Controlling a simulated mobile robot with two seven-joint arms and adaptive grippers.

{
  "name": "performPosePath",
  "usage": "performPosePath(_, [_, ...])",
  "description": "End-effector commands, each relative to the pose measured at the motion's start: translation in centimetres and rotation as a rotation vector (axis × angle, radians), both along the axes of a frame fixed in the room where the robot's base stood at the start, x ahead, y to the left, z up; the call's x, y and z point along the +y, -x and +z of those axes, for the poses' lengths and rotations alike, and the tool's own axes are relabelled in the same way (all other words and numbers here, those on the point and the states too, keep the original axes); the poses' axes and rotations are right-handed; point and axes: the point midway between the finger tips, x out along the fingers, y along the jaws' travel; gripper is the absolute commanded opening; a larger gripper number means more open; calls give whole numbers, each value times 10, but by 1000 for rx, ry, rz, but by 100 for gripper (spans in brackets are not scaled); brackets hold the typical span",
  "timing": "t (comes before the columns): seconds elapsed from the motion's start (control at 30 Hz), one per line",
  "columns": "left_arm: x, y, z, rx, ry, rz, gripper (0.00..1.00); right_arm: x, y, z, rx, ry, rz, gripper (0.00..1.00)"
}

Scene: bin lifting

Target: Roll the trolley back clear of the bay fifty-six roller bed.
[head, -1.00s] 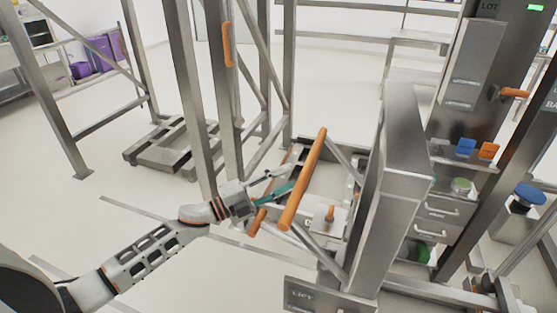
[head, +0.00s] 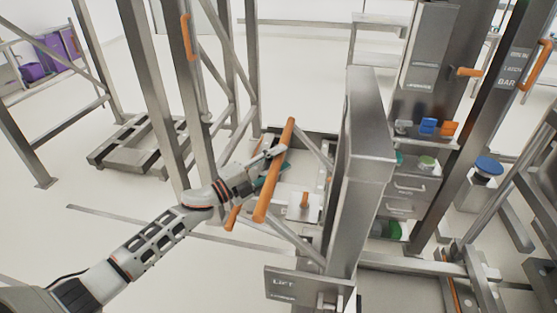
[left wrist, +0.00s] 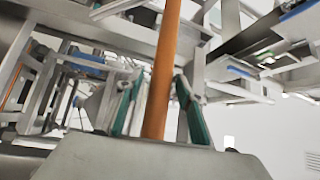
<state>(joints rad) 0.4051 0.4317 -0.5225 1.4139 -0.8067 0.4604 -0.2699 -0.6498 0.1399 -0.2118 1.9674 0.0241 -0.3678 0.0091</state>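The trolley's upright orange handle bar (head: 274,172) stands tilted in the middle of the head view, with grey struts (head: 296,240) running from it. My left gripper (head: 268,168) reaches it from the left. In the left wrist view the orange bar (left wrist: 163,75) runs between the two green-padded fingers of the left gripper (left wrist: 160,105). The fingers are spread, with a gap visible on each side of the bar. The trolley's lower frame is partly hidden behind the bar and struts. My right gripper is not in view.
A grey column (head: 362,165) with a plate marked LIFT (head: 295,284) stands just right of the handle. Steel posts (head: 152,85) rise behind my left arm. A low grey pallet-like base (head: 130,150) lies at left. Open floor (head: 120,215) shows at the left front.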

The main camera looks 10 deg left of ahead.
Motion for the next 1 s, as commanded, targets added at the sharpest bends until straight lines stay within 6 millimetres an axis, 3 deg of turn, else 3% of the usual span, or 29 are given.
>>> performPosePath(0.1, [0,0,0,0,0,0,37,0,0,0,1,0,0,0])
performPosePath(0.23, [0,0,0,0,0,0,3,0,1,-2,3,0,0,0])
performPosePath(0.27, [0,0,0,0,0,0,0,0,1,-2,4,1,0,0])
performPosePath(0.67, [14,0,-1,0,-2,4,0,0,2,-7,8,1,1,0])
performPosePath(1.0, [71,-2,-4,2,-6,14,0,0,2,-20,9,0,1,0])
